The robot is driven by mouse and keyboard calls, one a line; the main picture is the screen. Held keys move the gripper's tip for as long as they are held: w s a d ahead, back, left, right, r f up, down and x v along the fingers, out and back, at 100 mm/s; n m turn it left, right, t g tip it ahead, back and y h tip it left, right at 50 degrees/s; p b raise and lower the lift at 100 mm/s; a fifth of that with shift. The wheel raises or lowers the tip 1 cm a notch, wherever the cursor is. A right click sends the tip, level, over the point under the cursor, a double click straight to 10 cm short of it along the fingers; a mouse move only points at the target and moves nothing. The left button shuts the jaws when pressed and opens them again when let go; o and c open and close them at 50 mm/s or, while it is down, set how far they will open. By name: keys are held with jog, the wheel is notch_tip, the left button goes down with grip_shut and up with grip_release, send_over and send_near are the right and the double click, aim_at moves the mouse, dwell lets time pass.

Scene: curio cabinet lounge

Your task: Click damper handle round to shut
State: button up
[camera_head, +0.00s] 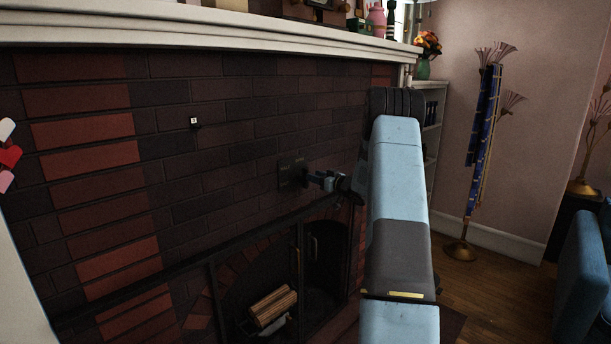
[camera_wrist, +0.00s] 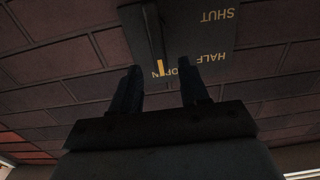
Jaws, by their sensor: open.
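The damper plate (camera_head: 291,174) is a dark square on the brick chimney face above the fireplace opening. In the wrist view the plate (camera_wrist: 222,45) appears upside down, with yellow words SHUT, HALF and OPEN. The damper handle (camera_wrist: 154,38) is a dark bar with a yellow tip, pointing at OPEN; the tip partly covers that word. My gripper (camera_wrist: 159,76) is open, its two dark fingers on either side of the handle's tip with gaps. Whether the fingers reach past the tip in depth I cannot tell. In the head view my gripper (camera_head: 312,178) is at the plate.
The white mantel (camera_head: 200,28) with ornaments runs above. Below is the fireplace with stacked logs (camera_head: 272,306) and open dark doors with brass handles. A bookshelf (camera_head: 434,125) and a floor lamp (camera_head: 461,250) stand to the right, with a blue chair (camera_head: 585,270) at the edge.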

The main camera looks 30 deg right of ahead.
aim_at(307, 188)
jog(key=x, duration=0.5)
jog(key=shift+w+a, duration=0.1)
jog(key=shift+w, duration=0.25)
jog(key=shift+c, duration=0.4)
